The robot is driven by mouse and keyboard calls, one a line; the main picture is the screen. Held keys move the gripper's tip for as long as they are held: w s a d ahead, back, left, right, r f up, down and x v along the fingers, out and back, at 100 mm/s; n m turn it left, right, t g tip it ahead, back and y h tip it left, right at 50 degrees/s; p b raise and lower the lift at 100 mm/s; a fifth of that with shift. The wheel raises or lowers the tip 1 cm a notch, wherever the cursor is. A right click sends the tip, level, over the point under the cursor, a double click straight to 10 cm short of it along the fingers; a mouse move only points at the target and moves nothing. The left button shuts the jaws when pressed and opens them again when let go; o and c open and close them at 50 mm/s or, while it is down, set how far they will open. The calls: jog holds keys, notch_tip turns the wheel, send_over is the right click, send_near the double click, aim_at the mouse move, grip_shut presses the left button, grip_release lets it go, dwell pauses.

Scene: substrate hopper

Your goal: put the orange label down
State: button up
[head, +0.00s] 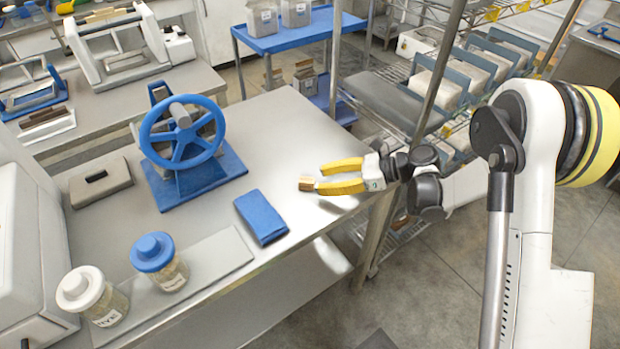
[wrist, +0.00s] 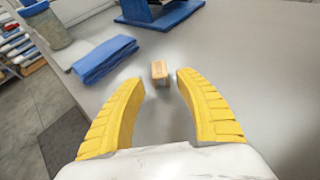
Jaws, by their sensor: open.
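A small orange-tan block (head: 306,184), which I take to be the orange label, is at the right part of the grey worktop. In the wrist view the orange label (wrist: 160,70) appears upright on the worktop, just beyond the gap between my fingertips. My gripper (head: 320,178) has two yellow fingers, spread open, low over the worktop. In the wrist view my gripper (wrist: 160,79) has clear space between its fingers and the label, and neither finger visibly touches it.
A folded blue cloth (head: 261,217) lies left of my gripper. A blue handwheel press (head: 185,140) stands further left. Two lidded jars, one white-topped (head: 85,290) and one blue-topped (head: 158,260), stand at the front left. The worktop (head: 270,120) behind my gripper is clear.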

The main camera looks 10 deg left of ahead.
jog(key=p+v, duration=0.1)
jog(key=v, duration=0.6)
jog(key=shift+r, duration=0.2)
jog(key=s+d+r+n+t+h, duration=0.2)
jog(key=s+d+r+n+h, duration=0.15)
jog(key=r, duration=0.25)
jog(key=s+d+r+n+t+h, duration=0.2)
jog(key=d+r+n+h, duration=0.1)
jog(key=d+r, duration=0.2)
jog(key=s+d+r+n+t+h, duration=0.3)
jog(key=s+d+n+h, duration=0.4)
jog(key=s+d, duration=0.8)
jog(key=n+t, duration=0.1)
jog(key=n, duration=0.2)
jog(key=shift+s+r+n, duration=0.25)
jog(key=shift+s+n, duration=0.05)
jog(key=shift+n, duration=0.05)
